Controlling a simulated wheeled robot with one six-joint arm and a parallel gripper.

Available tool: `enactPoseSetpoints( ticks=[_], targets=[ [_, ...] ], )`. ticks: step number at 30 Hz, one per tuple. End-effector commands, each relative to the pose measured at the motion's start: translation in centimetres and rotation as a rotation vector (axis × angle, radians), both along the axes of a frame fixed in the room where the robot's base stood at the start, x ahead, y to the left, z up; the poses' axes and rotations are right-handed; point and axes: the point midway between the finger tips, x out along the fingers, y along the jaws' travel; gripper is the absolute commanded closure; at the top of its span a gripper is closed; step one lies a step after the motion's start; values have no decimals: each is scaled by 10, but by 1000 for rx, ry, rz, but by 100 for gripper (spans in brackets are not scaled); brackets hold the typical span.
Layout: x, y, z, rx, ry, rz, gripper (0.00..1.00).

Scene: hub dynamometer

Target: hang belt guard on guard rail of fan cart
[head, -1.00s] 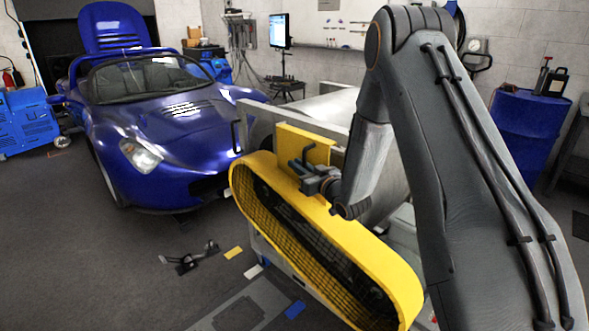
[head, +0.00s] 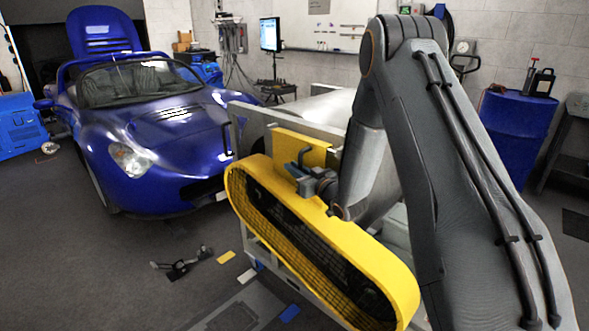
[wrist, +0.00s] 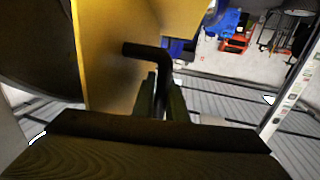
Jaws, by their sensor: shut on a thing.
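The belt guard (head: 355,242) is a long yellow housing with rounded ends and dark mesh, tilted down to the right in the head view. A yellow plate (head: 303,147) with a black bent handle stands up from its back edge. My gripper (head: 308,181) is shut on this handle. In the wrist view the fingers (wrist: 160,98) close around the black handle (wrist: 150,52), beside the yellow plate (wrist: 112,50). The fan cart's pale top rail (head: 285,117) runs just behind the plate. I cannot tell whether the plate touches the rail. The guard hides much of the cart's near side.
A blue car (head: 150,125) stands at the left. A blue drum (head: 517,125) stands at the right. A black metal part (head: 183,264) and small coloured floor markers lie at the lower left. The floor at the front left is mostly clear.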

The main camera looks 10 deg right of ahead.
Motion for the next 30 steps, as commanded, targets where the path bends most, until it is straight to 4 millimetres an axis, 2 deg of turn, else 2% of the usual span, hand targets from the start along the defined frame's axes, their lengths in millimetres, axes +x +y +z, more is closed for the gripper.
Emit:
enactPoseSetpoints(
  ticks=[1, 2, 6, 19, 30],
  targets=[
    [1, 0, 3, 0, -5, 0, 100],
    [1, 0, 3, 0, -5, 0, 86],
    [1, 0, 2, 0, -4, 0, 66],
    [-7, -4, -2, 0, 3, -1, 66],
    [-57, -27, 0, 0, 0, -1, 66]
  ],
)
